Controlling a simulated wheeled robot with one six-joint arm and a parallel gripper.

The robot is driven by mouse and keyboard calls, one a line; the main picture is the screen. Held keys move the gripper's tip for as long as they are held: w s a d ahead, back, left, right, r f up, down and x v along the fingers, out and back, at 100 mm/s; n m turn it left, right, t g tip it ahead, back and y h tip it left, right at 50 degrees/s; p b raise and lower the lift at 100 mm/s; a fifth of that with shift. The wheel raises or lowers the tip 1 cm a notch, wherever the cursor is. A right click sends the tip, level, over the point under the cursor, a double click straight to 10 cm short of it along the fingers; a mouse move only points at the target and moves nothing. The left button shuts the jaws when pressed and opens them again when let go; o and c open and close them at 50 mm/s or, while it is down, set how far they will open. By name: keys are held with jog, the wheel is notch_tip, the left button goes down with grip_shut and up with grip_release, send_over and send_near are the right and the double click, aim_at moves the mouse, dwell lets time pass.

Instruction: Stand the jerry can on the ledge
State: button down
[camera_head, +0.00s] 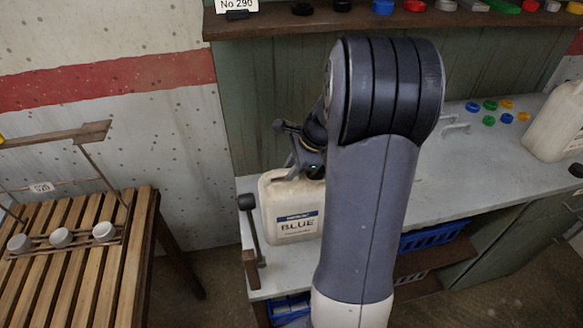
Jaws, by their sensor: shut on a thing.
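A cream jerry can (281,190) with a label reading "BLUE" is upright over the near left end of the pale grey worktop (447,175). My gripper (308,170) is at the top of this can and shut on it, apparently at its handle. My arm hides the can's right side and part of the gripper. I cannot tell whether the can's base touches the worktop. A dark brown ledge (275,24) runs along the green back panel, above the worktop.
Several coloured caps lie on the ledge and on the worktop. Another cream can (558,122) stands at the worktop's far right. A dark-headed tool (250,228) is left of the held can. A slatted wooden table (75,270) with white cups is at left. A blue crate (435,238) sits below.

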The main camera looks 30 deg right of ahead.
jog(key=shift+f, duration=0.4)
jog(key=c, duration=1.3)
grip_release()
jog(key=shift+o, duration=0.3)
jog(key=shift+f+b, duration=0.15)
jog(key=shift+b, duration=0.15)
jog(key=v, duration=1.1)
jog(key=shift+p, duration=0.4)
jog(key=shift+f, duration=0.1)
jog(key=x, duration=1.1)
jog(key=shift+b, duration=0.35)
jog(key=shift+r, duration=0.55)
